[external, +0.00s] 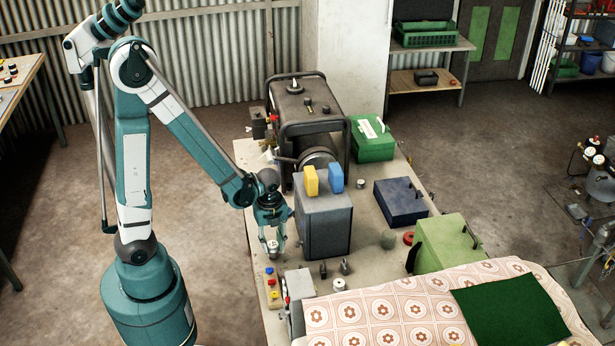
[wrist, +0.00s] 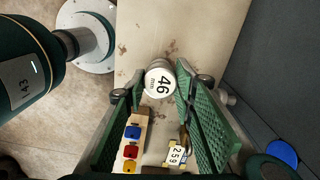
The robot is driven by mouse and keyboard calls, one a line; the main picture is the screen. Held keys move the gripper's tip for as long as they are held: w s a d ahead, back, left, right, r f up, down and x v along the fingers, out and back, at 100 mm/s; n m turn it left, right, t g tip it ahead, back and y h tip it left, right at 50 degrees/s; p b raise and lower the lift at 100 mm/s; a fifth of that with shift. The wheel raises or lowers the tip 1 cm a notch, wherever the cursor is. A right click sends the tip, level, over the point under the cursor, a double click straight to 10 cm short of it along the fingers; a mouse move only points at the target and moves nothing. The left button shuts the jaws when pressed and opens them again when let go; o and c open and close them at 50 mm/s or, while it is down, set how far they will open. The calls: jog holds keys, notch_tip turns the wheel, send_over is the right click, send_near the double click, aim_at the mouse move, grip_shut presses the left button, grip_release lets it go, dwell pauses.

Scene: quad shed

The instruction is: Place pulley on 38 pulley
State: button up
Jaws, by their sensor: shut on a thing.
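A silvery round pulley (wrist: 160,79) marked "46 mm" on its pale top sits between the green pads of my gripper (wrist: 160,86) in the wrist view. My gripper (external: 272,246) is shut on it, over the left edge of the table in the external view. I cannot tell whether the pulley touches the tabletop. A round, pale-topped piece (external: 339,286) stands on the table near the quilt, and another (external: 361,184) stands right of the grey box. Their markings are too small to read, so I cannot tell which is the 38 pulley.
A tall grey box (external: 323,225) with yellow and blue blocks on top stands just right of my gripper. A strip with coloured knobs (external: 272,289) lies in front. A generator (external: 305,115), dark blue box (external: 401,202), green case (external: 447,243) and quilt (external: 420,305) crowd the table.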

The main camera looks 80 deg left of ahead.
aim_at(273, 244)
jog(key=shift+f, duration=0.2)
jog(key=o, duration=0.9)
jog(key=shift+r, duration=0.3)
jog(key=shift+r+p, duration=1.15)
jog(key=shift+r, duration=4.8)
